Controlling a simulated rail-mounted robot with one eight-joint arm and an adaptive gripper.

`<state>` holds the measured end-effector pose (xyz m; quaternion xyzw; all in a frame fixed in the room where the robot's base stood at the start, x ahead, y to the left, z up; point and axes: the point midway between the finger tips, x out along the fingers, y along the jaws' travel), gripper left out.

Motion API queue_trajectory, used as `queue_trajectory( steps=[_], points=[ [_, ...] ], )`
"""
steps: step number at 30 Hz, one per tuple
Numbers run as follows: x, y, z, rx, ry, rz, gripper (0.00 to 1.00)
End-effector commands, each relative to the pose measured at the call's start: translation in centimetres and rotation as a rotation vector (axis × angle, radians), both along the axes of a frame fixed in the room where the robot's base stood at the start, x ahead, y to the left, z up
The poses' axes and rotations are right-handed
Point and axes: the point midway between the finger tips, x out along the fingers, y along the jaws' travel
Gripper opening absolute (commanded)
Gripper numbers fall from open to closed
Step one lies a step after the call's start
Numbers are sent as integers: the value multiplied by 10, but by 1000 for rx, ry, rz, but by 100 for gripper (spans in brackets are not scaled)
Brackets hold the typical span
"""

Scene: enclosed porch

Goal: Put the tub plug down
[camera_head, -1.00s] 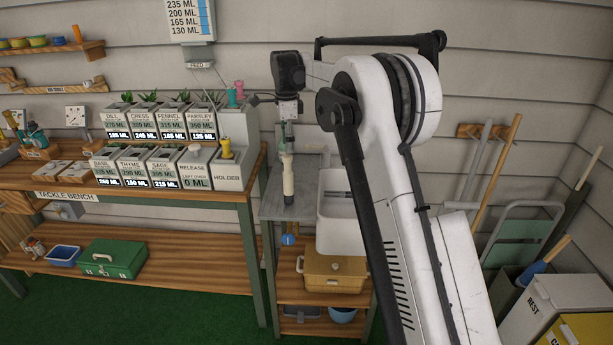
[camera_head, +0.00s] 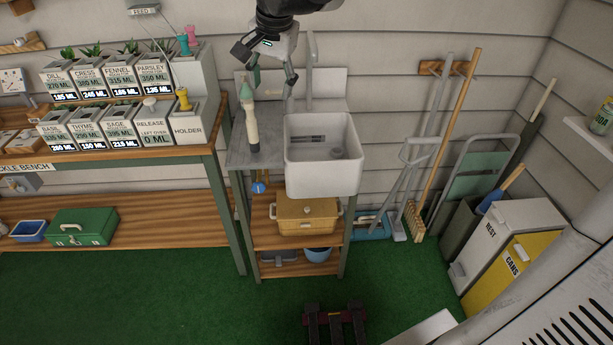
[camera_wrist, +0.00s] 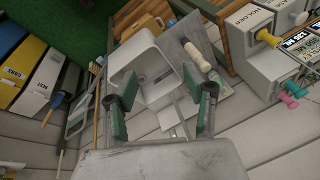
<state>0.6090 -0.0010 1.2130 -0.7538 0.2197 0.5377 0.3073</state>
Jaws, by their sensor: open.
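My gripper (camera_head: 270,84) is open and empty, raised above the back of the grey counter (camera_head: 270,150), near the tap (camera_head: 310,75). Its two fingers are spread in the wrist view (camera_wrist: 163,108). The white tub (camera_head: 322,180) is set at the counter's right; it also shows in the wrist view (camera_wrist: 126,77). A small grey round piece (camera_head: 337,153) lies on the tub floor; I cannot tell if it is the plug or the drain.
A bench with labelled herb bins (camera_head: 120,70) and a holder block (camera_head: 188,125) stands at left. A tan lidded box (camera_head: 307,218) sits on the shelf below the tub. Brooms (camera_head: 452,140) and the bins (camera_head: 505,240) stand at right.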

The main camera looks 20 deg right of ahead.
Motion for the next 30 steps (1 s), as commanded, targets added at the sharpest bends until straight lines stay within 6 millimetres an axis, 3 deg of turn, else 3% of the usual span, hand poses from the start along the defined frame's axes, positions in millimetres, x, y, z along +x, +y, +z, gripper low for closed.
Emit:
queue_trajectory(
  steps=[1, 8, 18, 24, 30],
  points=[
    [-19, 0, -1, -14, -16, 40, 47],
    [-91, 1, -14, -95, -95, 237, 47],
    [-189, 1, -62, -242, -209, 518, 47],
    [-227, 1, -92, -320, -255, 640, 47],
    [-240, 1, -105, -354, -274, 689, 47]
  ],
)
